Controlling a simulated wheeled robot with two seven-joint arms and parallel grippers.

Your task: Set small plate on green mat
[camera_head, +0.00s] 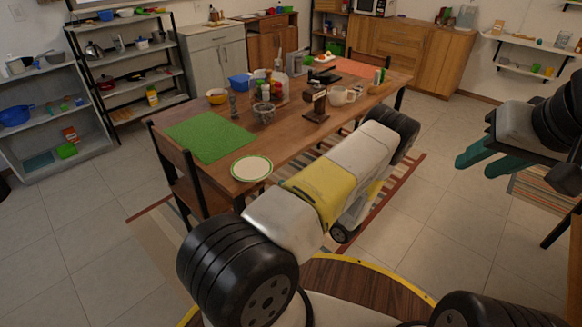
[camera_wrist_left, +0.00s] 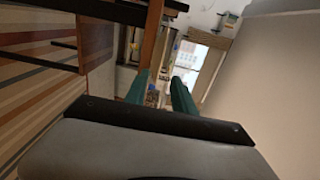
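The small plate (camera_head: 252,168), white with a green rim, lies on the wooden table near its front edge, apart from the green mat (camera_head: 208,137). The bare mat lies flat at the table's left end, behind and left of the plate. My left arm crosses in front of the table; its gripper is hidden in the head view. In the left wrist view my left gripper (camera_wrist_left: 160,80) is open, with nothing between its teal fingers; plate and mat do not show there. My right gripper (camera_head: 473,160) is open and empty at the right, away from the table.
On the wooden table (camera_head: 193,176) stand a yellow bowl (camera_head: 217,96), a blue container (camera_head: 239,82), a glass bowl (camera_head: 264,111), a dark wooden grinder (camera_head: 315,101) and white mugs (camera_head: 341,96). A chair (camera_head: 188,181) stands at the left end. Shelves line the left wall.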

